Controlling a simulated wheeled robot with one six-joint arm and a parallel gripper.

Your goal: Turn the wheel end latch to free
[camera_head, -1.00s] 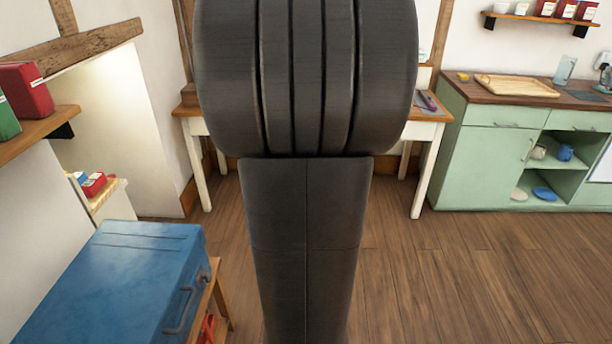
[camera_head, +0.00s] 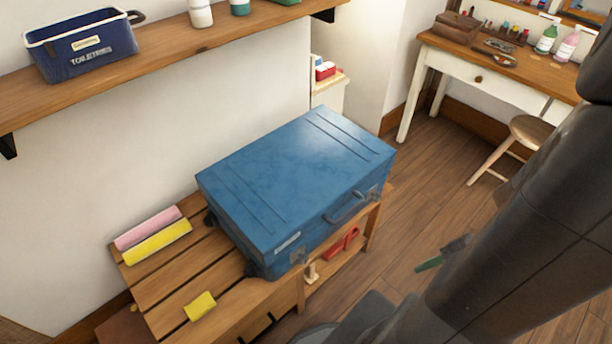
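A blue hard case (camera_head: 290,180) lies flat on a slatted wooden bench. Small black wheels (camera_head: 209,220) show at its near-left end. On its front side, a small metal latch (camera_head: 299,255) sits near the wheel end, too small to tell how it is turned. A carrying handle (camera_head: 347,208) is at the middle of that side, and another latch (camera_head: 373,193) is toward the far end. My gripper (camera_head: 432,262) seems to be the dark part with a green tip beside my arm, to the right of the case and apart from it. Its fingers cannot be told apart.
The slatted bench (camera_head: 165,285) holds pink (camera_head: 147,228) and yellow (camera_head: 157,242) rolls and a yellow piece (camera_head: 200,306). A wall shelf (camera_head: 160,62) with a blue toiletries basket (camera_head: 85,46) hangs above. A desk (camera_head: 490,68) and stool (camera_head: 530,133) stand back right. Floor between is clear.

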